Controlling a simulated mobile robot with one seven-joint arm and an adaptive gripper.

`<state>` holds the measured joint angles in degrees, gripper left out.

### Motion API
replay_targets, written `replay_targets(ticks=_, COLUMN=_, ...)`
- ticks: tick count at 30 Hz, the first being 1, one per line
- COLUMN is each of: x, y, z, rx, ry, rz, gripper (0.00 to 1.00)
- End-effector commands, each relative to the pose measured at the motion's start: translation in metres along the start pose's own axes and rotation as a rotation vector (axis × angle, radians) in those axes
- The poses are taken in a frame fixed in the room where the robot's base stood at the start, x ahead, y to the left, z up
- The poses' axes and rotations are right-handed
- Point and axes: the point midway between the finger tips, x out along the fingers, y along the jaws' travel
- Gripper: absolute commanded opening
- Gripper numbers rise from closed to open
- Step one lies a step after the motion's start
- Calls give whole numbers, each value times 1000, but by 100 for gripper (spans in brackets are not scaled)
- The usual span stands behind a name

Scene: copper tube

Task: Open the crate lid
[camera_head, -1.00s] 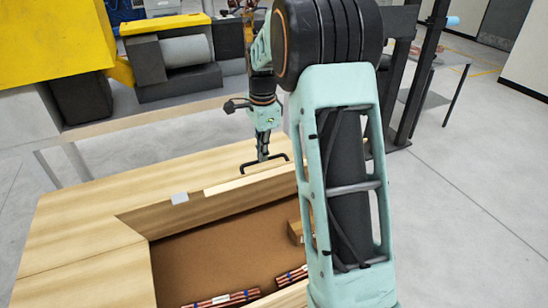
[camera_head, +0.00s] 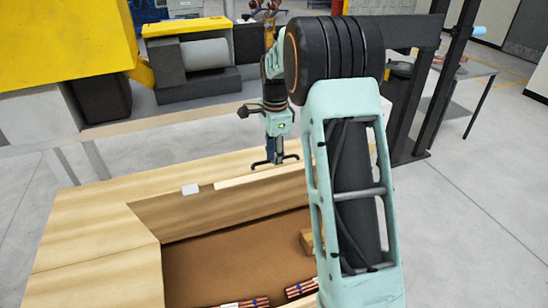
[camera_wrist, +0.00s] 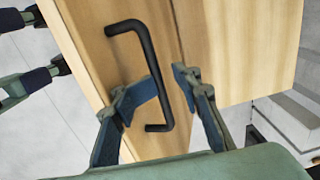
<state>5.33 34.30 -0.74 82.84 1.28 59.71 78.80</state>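The wooden crate (camera_head: 70,235) stands open towards me in the head view. The light wooden lid edge (camera_head: 245,181) shows along the far side of the opening; how far the lid is tilted is hard to tell. A black bar handle (camera_head: 290,157) is on the panel behind that edge. In the wrist view the black handle (camera_wrist: 133,28) stands out from the wood and runs towards the space between my fingertips. My gripper (camera_wrist: 167,82) is open, its blue fingers spread at the handle. It also shows in the head view (camera_head: 275,155), pointing down.
Bundles of copper tubes (camera_head: 245,303) and a small wooden block (camera_head: 307,240) lie inside the crate. A bench (camera_head: 165,123) with a yellow machine (camera_head: 60,40) stands behind. A dark metal frame (camera_head: 410,130) stands at the right. Grey floor (camera_head: 470,230) lies clear at the right.

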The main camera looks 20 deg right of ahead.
Motion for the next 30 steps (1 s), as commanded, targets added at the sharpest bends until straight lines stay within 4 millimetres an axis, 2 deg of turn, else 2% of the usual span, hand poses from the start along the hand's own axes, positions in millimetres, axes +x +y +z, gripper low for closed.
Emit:
replay_targets(ticks=8, x=0, y=-2, z=2, rx=0, ry=-4, rz=0, gripper=26)
replay_targets(ticks=30, x=-24, y=-48, z=1, rx=0, ry=-2, rz=-3, gripper=26)
